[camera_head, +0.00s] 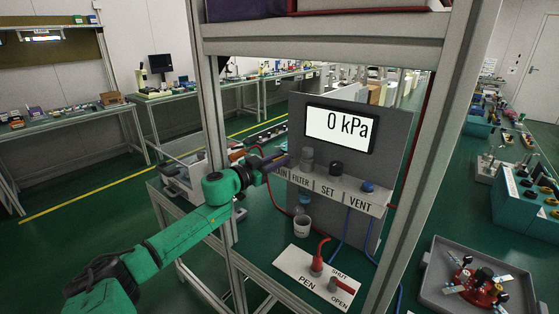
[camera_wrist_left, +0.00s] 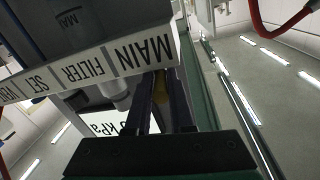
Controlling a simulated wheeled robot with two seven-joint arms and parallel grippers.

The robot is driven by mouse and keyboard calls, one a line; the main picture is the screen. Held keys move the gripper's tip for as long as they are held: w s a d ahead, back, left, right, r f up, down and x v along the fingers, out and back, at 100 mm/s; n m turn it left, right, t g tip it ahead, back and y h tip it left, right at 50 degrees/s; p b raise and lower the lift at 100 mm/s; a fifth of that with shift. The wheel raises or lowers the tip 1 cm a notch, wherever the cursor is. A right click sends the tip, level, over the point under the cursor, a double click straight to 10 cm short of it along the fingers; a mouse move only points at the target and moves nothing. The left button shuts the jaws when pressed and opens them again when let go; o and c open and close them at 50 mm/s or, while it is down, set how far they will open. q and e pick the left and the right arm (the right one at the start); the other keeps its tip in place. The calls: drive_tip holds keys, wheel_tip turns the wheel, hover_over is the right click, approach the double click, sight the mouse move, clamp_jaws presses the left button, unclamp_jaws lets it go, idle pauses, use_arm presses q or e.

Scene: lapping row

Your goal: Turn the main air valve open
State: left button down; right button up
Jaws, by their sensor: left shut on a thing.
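The main air valve is mostly hidden by my left gripper (camera_head: 277,162) at the left end of the labelled panel strip (camera_head: 338,194). In the left wrist view, a yellow-brown piece (camera_wrist_left: 160,90), which looks like the valve's handle, sits between the dark fingers beside the MAIN label (camera_wrist_left: 145,52). My left gripper is shut on it. The handle's exact angle is hard to tell. The display (camera_head: 339,129) above reads 0 kPa. My right gripper is not in view.
Grey FILTER (camera_head: 307,158), dark SET (camera_head: 336,168) and blue VENT (camera_head: 367,186) fittings stand right of the gripper. A frame post (camera_head: 215,120) stands close to my left arm.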

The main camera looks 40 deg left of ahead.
use_arm(q)
drive_tip(key=c, duration=0.8)
unclamp_jaws()
drive_tip(key=shift+c, duration=0.2)
wheel_tip(320, 180, up, 20)
drive_tip(key=p, duration=0.6)
